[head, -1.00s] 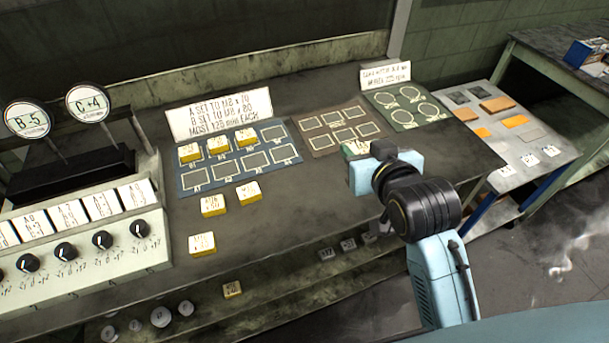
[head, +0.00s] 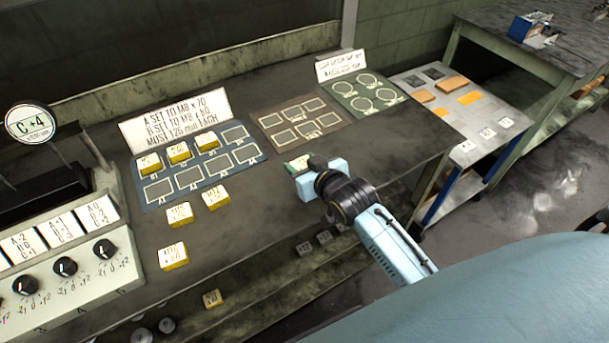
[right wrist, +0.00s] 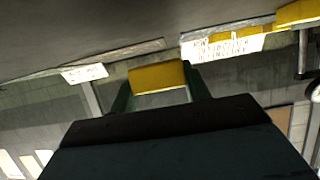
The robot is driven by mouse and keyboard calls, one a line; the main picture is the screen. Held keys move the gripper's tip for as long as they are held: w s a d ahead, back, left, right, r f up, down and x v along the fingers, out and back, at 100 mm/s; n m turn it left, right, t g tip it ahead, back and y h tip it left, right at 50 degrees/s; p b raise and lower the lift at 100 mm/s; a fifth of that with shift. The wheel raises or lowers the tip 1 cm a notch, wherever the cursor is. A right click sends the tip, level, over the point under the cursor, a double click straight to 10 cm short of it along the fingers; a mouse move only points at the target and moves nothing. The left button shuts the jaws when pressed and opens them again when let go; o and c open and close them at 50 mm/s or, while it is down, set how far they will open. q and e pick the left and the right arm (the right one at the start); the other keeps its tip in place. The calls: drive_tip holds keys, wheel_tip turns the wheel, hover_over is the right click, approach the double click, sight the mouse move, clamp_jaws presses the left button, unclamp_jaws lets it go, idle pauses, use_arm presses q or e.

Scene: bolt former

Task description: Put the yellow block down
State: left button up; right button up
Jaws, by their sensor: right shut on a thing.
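My right gripper (head: 298,163) is over the dark bench, just in front of the brown mat (head: 270,121). It is shut on the yellow block (right wrist: 158,77), which sits between two green fingers in the right wrist view. In the head view the held block is mostly hidden by the gripper; only a pale top shows. Whether it touches the bench I cannot tell. Three other yellow blocks, one of them at the middle (head: 179,152), stand in the back row of the blue mat (head: 171,203). My left gripper is out of view.
Three more yellow blocks, one nearest the front (head: 173,256), stand on bare bench before the blue mat. Another (head: 212,298) is lower down. A green mat (head: 364,96) with circles lies beyond the brown one. A knob panel (head: 78,280) is at left. Bare bench lies right of my gripper.

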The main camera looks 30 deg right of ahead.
drive_tip(key=shift+f+b, duration=0.4)
drive_tip(key=shift+f, duration=1.4)
drive_tip(key=shift+f, duration=0.2)
drive_tip(key=o, duration=1)
